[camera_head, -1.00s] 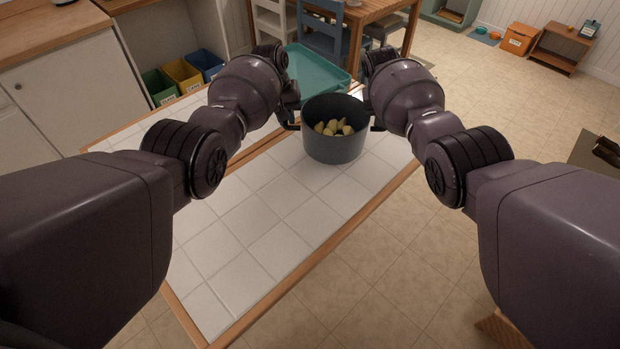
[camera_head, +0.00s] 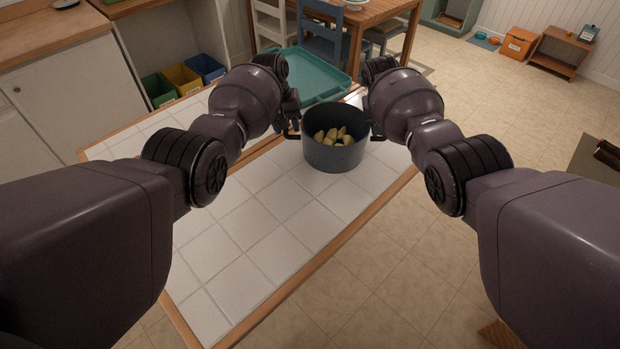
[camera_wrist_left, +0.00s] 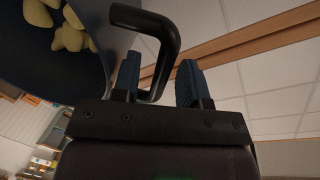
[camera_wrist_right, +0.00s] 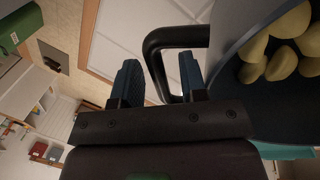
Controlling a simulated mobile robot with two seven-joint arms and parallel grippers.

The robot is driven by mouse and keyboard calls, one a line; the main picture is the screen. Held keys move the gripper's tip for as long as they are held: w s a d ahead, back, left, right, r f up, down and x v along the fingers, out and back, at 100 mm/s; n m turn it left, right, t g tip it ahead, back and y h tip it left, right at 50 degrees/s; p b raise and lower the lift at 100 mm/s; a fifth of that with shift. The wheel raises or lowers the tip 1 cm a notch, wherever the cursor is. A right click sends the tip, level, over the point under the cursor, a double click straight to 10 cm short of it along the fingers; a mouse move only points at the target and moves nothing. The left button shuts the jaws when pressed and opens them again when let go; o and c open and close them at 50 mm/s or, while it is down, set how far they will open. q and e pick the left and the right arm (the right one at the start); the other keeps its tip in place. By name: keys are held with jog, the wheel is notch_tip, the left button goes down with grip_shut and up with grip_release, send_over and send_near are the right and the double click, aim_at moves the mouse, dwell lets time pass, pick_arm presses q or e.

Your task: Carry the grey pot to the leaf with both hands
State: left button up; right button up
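The grey pot (camera_head: 335,158), with several yellowish pieces inside, is upright on the white tiled leaf (camera_head: 270,235), near its far right edge. My left gripper (camera_head: 291,125) is at the pot's left handle. In the left wrist view its fingers (camera_wrist_left: 160,60) stand apart around the black handle (camera_wrist_left: 168,45), with a gap showing. In the right wrist view my right gripper (camera_wrist_right: 158,65) also has its fingers apart around the other handle (camera_wrist_right: 153,50). In the head view my right wrist mostly hides those fingers.
A teal tray (camera_head: 310,75) lies beyond the pot. A wooden table (camera_head: 375,12) with chairs stands at the back. Coloured bins (camera_head: 184,78) are at the left. The tiles nearer me are clear, and open floor (camera_head: 500,100) lies to the right.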

pick_arm(q)
jog(key=shift+r, duration=0.1)
notch_tip(320, 180, up, 8)
jog(key=a, duration=0.1)
jog(key=shift+a, duration=0.2)
pick_arm(e)
jog(key=v, duration=1.2)
pick_arm(q)
jog(key=shift+f, duration=0.2)
